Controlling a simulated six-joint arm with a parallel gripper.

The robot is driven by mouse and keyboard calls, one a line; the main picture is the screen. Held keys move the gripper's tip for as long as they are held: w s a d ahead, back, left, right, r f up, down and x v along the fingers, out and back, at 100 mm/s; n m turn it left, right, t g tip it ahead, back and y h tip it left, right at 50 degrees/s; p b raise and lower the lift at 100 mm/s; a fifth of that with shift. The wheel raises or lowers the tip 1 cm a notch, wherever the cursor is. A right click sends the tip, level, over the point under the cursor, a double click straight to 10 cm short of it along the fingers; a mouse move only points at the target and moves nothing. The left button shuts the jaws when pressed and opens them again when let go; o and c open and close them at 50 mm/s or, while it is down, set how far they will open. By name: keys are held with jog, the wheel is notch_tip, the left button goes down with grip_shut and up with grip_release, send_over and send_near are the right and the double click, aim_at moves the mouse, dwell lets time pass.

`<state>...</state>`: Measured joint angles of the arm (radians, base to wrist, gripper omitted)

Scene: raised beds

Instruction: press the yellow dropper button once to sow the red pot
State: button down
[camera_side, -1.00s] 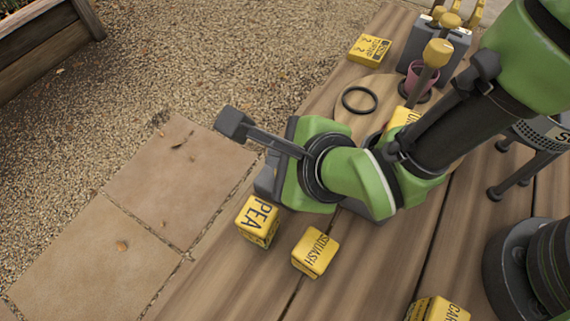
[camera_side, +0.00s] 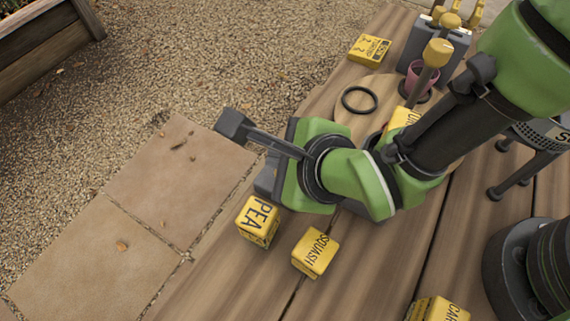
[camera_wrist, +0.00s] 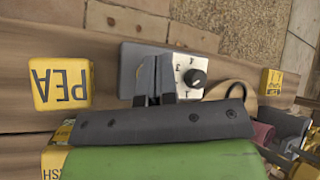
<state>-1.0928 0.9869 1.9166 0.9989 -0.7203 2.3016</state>
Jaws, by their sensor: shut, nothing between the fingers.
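My gripper (camera_wrist: 157,78) is shut and empty, its dark fingers over a grey box (camera_wrist: 128,73) with a white dial panel (camera_wrist: 190,75) and black knob. In the side view my own wrist hides the fingertips and most of that box. A pinkish-red pot (camera_side: 421,78) stands at the upper right, well away from my gripper. A yellow-topped handle (camera_side: 437,52) rises beside it, and several more yellow tops (camera_side: 450,20) show at a grey case (camera_side: 410,45) behind. I cannot tell which yellow part is the dropper button.
Yellow blocks marked PEA (camera_side: 257,221) and SQUASH (camera_side: 316,252) stand near my gripper. Another yellow block (camera_side: 369,49) lies at the back. A black ring (camera_side: 359,99) lies on a round wooden board. Paving (camera_side: 160,190) lies beyond the plank edge.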

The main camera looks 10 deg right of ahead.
jog(key=shift+f, duration=0.3)
jog(key=shift+f, duration=0.55)
dwell(0.8)
jog(key=shift+r, duration=0.95)
jog(key=shift+r, duration=2.55)
